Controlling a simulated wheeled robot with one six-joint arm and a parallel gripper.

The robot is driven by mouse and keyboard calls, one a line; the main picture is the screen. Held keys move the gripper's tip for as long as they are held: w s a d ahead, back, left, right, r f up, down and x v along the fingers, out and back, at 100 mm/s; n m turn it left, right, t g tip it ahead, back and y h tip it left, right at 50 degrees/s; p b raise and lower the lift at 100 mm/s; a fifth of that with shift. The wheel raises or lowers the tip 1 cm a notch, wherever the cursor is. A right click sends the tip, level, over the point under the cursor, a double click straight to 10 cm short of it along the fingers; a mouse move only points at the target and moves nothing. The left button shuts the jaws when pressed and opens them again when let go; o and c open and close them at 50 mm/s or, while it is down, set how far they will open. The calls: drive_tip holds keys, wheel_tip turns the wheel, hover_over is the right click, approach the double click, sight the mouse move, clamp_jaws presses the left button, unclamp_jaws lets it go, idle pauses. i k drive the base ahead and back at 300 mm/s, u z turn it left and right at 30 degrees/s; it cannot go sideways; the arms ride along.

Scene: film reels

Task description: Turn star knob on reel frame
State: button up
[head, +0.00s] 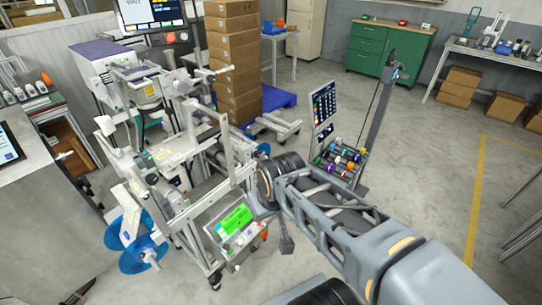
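The reel frame is a pale metal machine (188,205) on castors, left of centre. Blue reel discs (130,262) sit low on its left side, with a pale hub fitting (148,254) in front of them. I cannot make out a star knob for certain; parts at this size are too small to tell. My grey arm reaches in from the lower right, and its dark wrist end (280,168) is close to the frame's right side, apart from the reels. The fingertips of my gripper cannot be made out.
A screen with a green display (234,220) is on the frame's front right, near my arm. Stacked cartons (234,60) stand behind the machine. A rack of coloured rolls (340,160) stands beyond my arm. A grey bench (45,200) is at left. Open floor lies to the right.

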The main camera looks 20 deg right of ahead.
sight(257, 154)
drive_tip(key=z, duration=0.8)
drive_tip(key=i, duration=0.75)
drive_tip(key=u, duration=0.85)
drive_tip(key=i, duration=0.4)
